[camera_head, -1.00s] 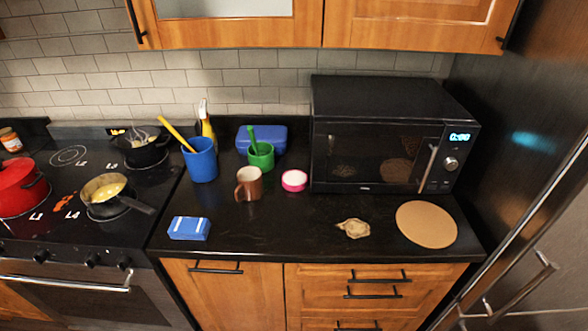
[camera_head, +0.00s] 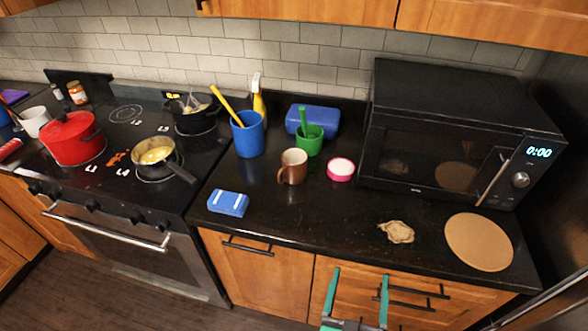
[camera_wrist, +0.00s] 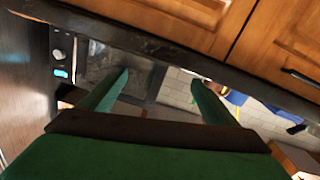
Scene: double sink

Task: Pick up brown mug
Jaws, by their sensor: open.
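The brown mug (camera_head: 292,167) stands upright on the black counter, its handle toward the lower left and its pale inside showing. My gripper (camera_head: 358,285) shows at the bottom of the head view, in front of the drawers and below the counter edge. Its two green fingers are spread apart with nothing between them. The mug is up and to the left of it, well apart. In the wrist view my green fingers (camera_wrist: 160,80) are also apart and empty; I cannot make out the mug there.
A blue cup (camera_head: 248,134), a green cup (camera_head: 309,141) and a pink-rimmed container (camera_head: 341,169) stand near the mug. A blue box (camera_head: 228,203) lies front left. The microwave (camera_head: 455,135) stands right. Counter in front of the mug is clear.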

